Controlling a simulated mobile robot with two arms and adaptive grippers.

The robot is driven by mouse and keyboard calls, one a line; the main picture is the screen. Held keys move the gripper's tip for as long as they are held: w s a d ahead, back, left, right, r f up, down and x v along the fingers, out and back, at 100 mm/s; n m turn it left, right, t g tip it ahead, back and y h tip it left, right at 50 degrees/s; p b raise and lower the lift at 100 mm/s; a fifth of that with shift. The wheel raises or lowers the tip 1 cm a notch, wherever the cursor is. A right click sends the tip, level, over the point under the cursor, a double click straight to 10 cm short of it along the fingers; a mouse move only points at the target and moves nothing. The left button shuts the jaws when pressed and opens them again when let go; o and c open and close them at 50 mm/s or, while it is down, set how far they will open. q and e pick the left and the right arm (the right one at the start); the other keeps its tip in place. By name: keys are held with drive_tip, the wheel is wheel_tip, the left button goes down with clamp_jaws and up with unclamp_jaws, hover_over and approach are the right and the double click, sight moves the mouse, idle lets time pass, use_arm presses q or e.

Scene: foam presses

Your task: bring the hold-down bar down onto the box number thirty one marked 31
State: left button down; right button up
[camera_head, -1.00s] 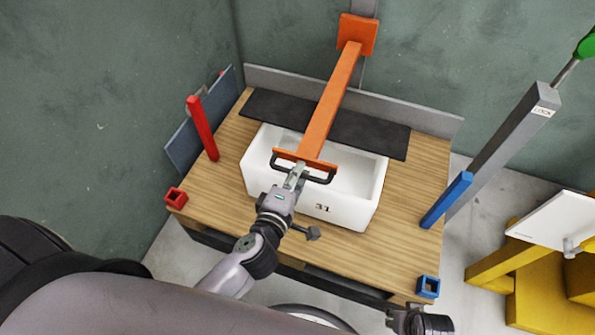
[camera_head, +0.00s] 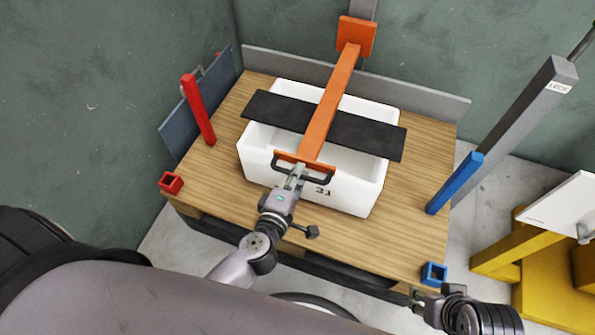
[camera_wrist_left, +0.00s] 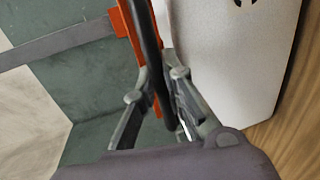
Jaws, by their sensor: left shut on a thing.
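The white box marked 31 (camera_head: 262,172) stands on the wooden table with its marked side facing me. The orange hold-down bar (camera_head: 335,98) runs from an orange block at the back wall over the box. A dark cross plate (camera_head: 367,134) lies across the box opening beneath the bar; I cannot tell whether it touches the rim. My left gripper (camera_head: 298,172) is shut on the bar's black handle (camera_head: 321,179) at the box's near side. The handle shows between the fingers in the left wrist view (camera_wrist_left: 148,45). My right gripper (camera_head: 428,297) is at the front right, its jaws unclear.
A red post (camera_head: 198,110) and red socket (camera_head: 171,183) are at the table's left. A blue post (camera_head: 455,184) and blue socket (camera_head: 433,273) are at its right. A grey LOCK lever (camera_head: 520,120) leans at the right, near a yellow stand (camera_head: 497,253). The table (camera_head: 215,185) is clear left of the box.

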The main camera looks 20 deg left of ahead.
use_arm(q)
drive_tip(key=shift+f, duration=0.1)
drive_tip(key=c, duration=1.7)
unclamp_jaws()
drive_tip(key=shift+o, duration=0.2)
drive_tip(key=v, duration=1.2)
